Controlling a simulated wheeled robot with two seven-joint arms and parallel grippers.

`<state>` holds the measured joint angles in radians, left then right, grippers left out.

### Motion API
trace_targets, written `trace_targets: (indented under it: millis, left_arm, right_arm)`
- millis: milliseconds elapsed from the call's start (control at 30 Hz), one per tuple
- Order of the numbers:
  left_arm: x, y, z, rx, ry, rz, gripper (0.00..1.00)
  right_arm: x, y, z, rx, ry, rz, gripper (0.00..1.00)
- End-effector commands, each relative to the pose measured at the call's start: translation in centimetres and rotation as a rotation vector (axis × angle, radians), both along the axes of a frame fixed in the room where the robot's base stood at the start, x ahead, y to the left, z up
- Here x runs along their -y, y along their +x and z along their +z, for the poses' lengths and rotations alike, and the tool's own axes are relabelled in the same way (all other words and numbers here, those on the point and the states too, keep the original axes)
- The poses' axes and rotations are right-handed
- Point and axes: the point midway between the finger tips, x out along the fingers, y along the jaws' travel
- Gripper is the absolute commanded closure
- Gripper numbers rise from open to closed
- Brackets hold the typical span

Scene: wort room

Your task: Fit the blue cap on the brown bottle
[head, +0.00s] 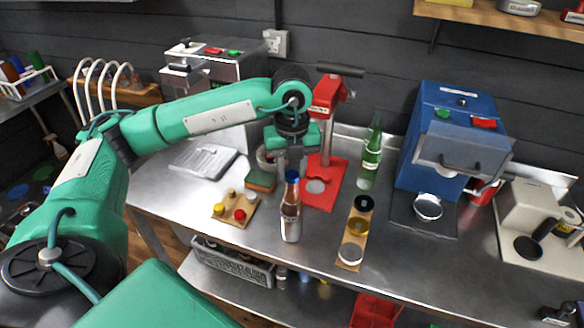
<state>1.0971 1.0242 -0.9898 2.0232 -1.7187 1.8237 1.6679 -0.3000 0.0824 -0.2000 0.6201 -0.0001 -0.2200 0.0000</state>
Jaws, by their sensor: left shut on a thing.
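The brown bottle (291,210) stands upright on the steel bench, with a pale label on its lower part. The blue cap (291,175) shows at the top of the bottle, directly below my left gripper (292,170). My left gripper points down over the bottle and is shut on the blue cap. The cap lines up with the bottle's mouth; I cannot tell whether it is seated or only resting there. My right gripper is not in view.
A red capping press (325,110) stands behind the bottle. A wooden block with coloured caps (236,208) lies to the left, and a strip with round discs (355,230) to the right. A green bottle (371,155) and a blue machine (450,135) stand further right.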

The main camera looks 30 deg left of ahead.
Motion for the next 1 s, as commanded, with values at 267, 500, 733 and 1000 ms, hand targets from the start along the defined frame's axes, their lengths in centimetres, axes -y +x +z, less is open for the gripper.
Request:
trace_targets:
  millis: [267, 500, 733, 1000]
  left_arm:
    - [0.00, 0.00, 0.03, 0.000, 0.000, 0.000, 0.89]
    - [-0.01, 0.01, -0.13, 0.000, 0.000, 0.000, 0.89]
    - [-0.01, 0.00, -0.05, 0.000, 0.000, 0.000, 0.89]
    - [-0.01, 0.00, -0.06, 0.000, 0.000, 0.000, 0.49]
  right_arm:
    - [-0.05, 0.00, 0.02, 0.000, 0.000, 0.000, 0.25]
    - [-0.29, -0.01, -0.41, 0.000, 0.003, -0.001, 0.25]
    - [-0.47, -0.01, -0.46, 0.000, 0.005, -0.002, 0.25]
    - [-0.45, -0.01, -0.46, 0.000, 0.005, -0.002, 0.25]
